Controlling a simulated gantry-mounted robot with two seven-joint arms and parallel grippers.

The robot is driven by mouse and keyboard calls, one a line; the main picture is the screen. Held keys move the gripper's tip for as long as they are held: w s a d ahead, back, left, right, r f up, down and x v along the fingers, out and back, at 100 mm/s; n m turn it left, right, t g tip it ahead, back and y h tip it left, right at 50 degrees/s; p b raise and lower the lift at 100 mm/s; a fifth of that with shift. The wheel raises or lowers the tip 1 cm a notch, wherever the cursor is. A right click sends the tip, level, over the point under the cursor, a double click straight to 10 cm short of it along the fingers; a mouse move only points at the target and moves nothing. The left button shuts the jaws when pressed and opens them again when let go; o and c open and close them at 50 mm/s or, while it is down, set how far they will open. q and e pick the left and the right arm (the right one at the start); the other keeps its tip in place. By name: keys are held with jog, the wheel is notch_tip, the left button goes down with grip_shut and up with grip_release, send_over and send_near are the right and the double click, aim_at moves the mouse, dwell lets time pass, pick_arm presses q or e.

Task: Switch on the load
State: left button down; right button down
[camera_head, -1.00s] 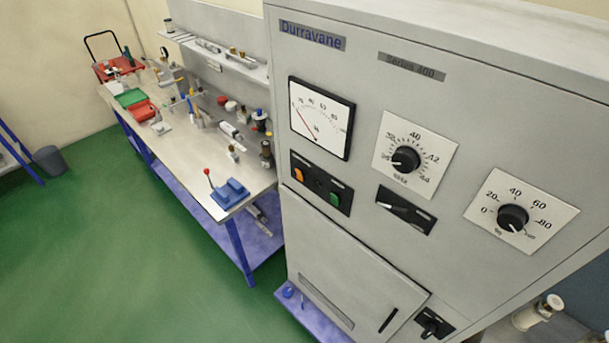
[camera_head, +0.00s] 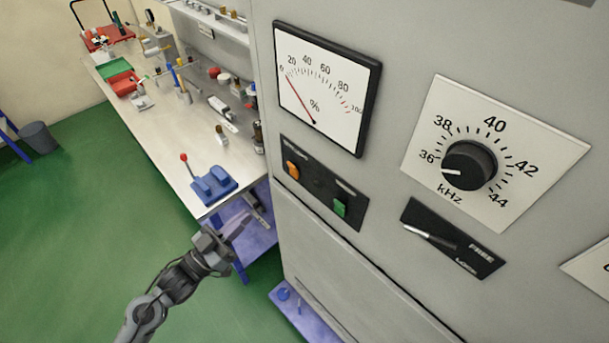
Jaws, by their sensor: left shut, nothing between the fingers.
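The grey cabinet (camera_head: 390,220) fills the right side of the head view. On its front are an orange button (camera_head: 293,170) and a green button (camera_head: 339,208) on a black plate. Above them is a percent meter (camera_head: 325,85) with its red needle near the low end. To the right are a kHz dial (camera_head: 470,165) with its pointer near 36, and a lever switch (camera_head: 432,238) on a black plate whose lettering is partly unclear. My left gripper (camera_head: 240,228) is shut and empty, left of the cabinet and apart from it. My right gripper is not in view.
A workbench (camera_head: 160,145) with several fittings stands to the left, its near corner close behind my left gripper in the picture. A blue device with a red-knobbed lever (camera_head: 212,187) sits near that corner. Green floor (camera_head: 90,240) is clear at lower left.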

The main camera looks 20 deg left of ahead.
aim_at(292, 168)
pick_arm(q)
jog(key=shift+a+b, duration=0.1)
jog(key=shift+b, duration=0.25)
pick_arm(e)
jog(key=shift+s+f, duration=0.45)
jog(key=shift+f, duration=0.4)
pick_arm(q)
jog(key=shift+r, duration=0.1)
